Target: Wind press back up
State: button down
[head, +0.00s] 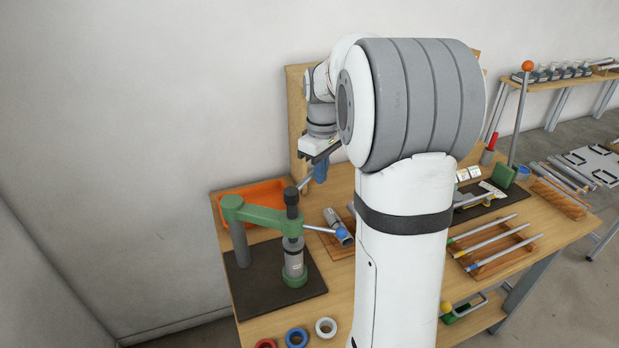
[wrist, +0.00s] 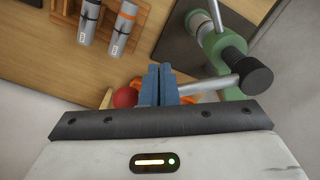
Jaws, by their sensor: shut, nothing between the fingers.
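The green press (head: 262,215) stands on a dark base plate (head: 252,285) at the table's left, with a black cap (head: 291,197) on its spindle. A silver bar with a blue ball (head: 341,234) reaches right from it. Another silver bar (head: 305,183) rises towards my gripper (head: 320,170). In the wrist view this bar (wrist: 208,87) runs from beside the black cap (wrist: 255,74) to behind my blue fingers, and a red ball (wrist: 125,97) shows past them. My gripper (wrist: 158,82) is shut and empty, close to the bar; I cannot tell whether they touch.
An orange tray (head: 240,199) lies behind the press. Grey cylinders (wrist: 122,28) lie just right of the press. Red, blue and white rings (head: 326,327) lie at the front edge. A rod rack (head: 488,262) stands farther right. A wooden board (head: 295,105) rises behind my arm.

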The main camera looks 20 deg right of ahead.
jog(key=shift+w+a, duration=0.2)
jog(key=shift+w, duration=0.3)
jog(key=shift+w+a, duration=0.2)
jog(key=shift+w, duration=0.25)
jog(key=shift+s, duration=0.15)
jog(key=w+a+p, duration=0.1)
jog(key=w+a, duration=0.2)
jog(key=shift+w+a+p, duration=0.15)
jog(key=shift+w+a, duration=0.05)
jog(key=shift+a, duration=0.5)
jog(key=shift+w+a+p, duration=0.15)
jog(key=shift+w+a, duration=0.05)
jog(key=shift+a, duration=0.45)
jog(key=shift+w+a+p, duration=0.15)
jog(key=shift+w+a, duration=0.05)
jog(key=shift+a, duration=0.5)
